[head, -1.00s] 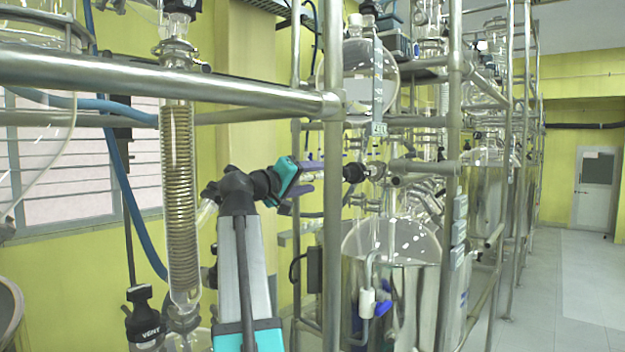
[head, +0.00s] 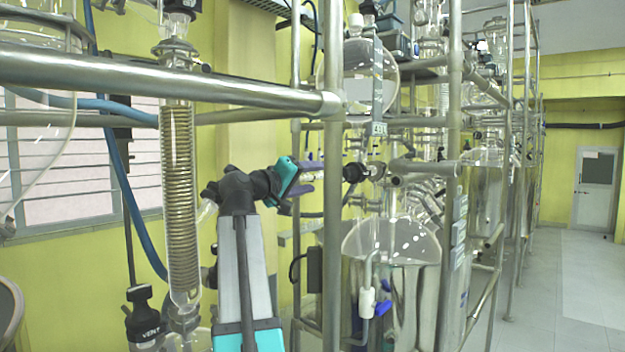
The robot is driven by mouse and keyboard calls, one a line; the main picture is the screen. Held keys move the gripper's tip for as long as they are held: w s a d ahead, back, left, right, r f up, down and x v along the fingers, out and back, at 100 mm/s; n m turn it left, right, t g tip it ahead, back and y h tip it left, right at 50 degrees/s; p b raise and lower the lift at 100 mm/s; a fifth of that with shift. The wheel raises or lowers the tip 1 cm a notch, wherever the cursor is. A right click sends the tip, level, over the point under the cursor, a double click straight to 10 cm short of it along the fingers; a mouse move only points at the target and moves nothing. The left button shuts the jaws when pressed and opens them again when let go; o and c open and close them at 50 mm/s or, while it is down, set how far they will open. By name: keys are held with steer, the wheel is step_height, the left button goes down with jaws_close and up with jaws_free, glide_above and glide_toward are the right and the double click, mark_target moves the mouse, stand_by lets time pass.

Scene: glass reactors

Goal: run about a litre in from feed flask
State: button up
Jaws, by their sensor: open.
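A round glass flask (head: 388,75), which looks like the feed flask, hangs high on the steel frame. A narrow upright strip in front of it ends in a small tag (head: 379,129); I cannot read it surely. Below is glass pipework with a black knob-like part (head: 353,172), left of the outlet line. Lower down stands a shiny steel-jacketed vessel (head: 412,290) with a clear glass top. The flask's liquid level is not clear.
A coiled glass condenser (head: 180,200) and a black part marked VENT (head: 143,318) stand at left. The floor (head: 575,280) at right is clear.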

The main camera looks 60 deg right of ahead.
steer(key=shift+n, duration=0.3)
steer(key=shift+a+n+p, duration=0.1)
steer(key=shift+n+p, duration=3.15)
steer(key=shift+n, duration=5.45)
steer(key=shift+d, duration=0.2)
steer(key=p+x, duration=0.3)
steer(key=x, duration=1)
steer(key=shift+s+d, duration=0.1)
steer(key=shift+d, duration=0.1)
